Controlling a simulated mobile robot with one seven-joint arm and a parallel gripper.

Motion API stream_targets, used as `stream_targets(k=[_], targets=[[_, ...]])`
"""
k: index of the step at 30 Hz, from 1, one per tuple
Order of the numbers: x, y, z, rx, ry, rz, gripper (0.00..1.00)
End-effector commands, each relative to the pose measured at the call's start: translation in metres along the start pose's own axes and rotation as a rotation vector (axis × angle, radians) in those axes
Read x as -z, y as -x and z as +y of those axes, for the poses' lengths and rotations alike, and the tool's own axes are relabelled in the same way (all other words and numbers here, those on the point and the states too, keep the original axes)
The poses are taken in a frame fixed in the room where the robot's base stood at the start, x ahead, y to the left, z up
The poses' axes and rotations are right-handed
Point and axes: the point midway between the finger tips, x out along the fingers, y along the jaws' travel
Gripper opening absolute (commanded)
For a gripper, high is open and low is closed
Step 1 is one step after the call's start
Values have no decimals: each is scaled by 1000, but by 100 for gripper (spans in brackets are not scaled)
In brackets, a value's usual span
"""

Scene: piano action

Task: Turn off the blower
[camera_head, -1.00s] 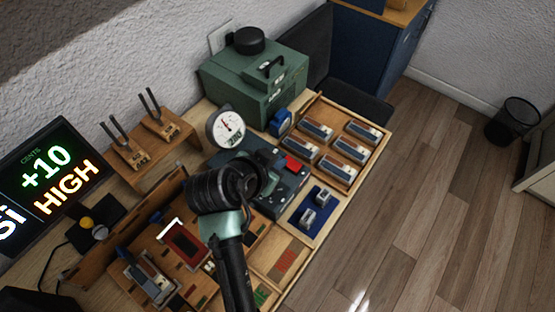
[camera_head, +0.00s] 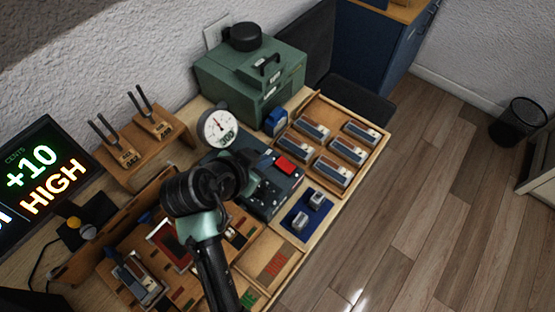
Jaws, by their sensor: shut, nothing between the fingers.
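A green metal box with a black round cap and a carry handle, which looks like the blower (camera_head: 235,90), stands at the back of the bench against the wall. A dark teal unit (camera_head: 262,212) with a red block or switch (camera_head: 286,165) on top sits in front of it. A round dial gauge (camera_head: 217,126) with a small digital readout stands between them. My gripper (camera_head: 262,184) is shut and empty, over the left part of the teal unit. The dark fingers are hard to make out against it. My wrist hides part of the unit.
A blue block (camera_head: 276,122) stands beside the blower. A wooden tray (camera_head: 379,152) of several metal bars is at right. Tuning forks (camera_head: 149,110) and a display (camera_head: 45,172) reading "+10 HIGH" are at left.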

Motion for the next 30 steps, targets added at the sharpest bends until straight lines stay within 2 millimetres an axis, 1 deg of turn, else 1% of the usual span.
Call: stream_targets(k=[9,15,21,24,30], targets=[[1,-56,1,-4,-1,-2,0],[1,-88,1,-2,-1,-2,0],[-19,-105,0,-1,1,-2,0],[-24,-111,0,-1,1,-1,0],[-28,-114,0,0,-1,-1,0]])
